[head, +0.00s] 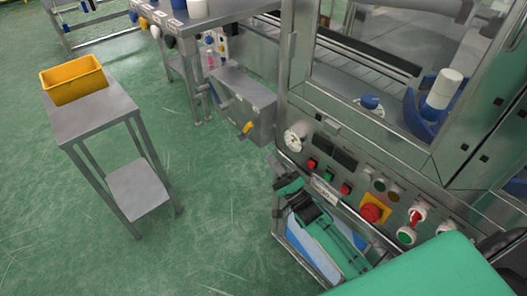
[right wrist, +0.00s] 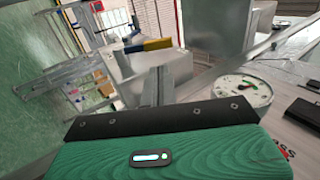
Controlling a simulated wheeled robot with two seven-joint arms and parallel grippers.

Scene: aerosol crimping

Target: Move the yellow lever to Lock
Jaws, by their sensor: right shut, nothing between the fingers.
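The yellow lever (head: 247,128) sticks out from the front of a grey metal box (head: 248,95) beside the machine. In the right wrist view, a yellow and blue handle (right wrist: 158,44) lies roughly level across the picture, just beyond the fingertips. No Lock marking is readable. My right gripper (head: 279,168) is shut and empty. It is in front of the machine's lower left corner, to the right of and below the lever, apart from it in the head view. Its closed fingers (right wrist: 156,82) point towards the handle in the wrist view. My left gripper is not in view.
The machine's control panel, with a round gauge (head: 295,137) and a red emergency button (head: 372,212), is close to my right arm. A small grey table (head: 95,118) with a yellow bin (head: 73,80) stands at left. Green floor between is clear.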

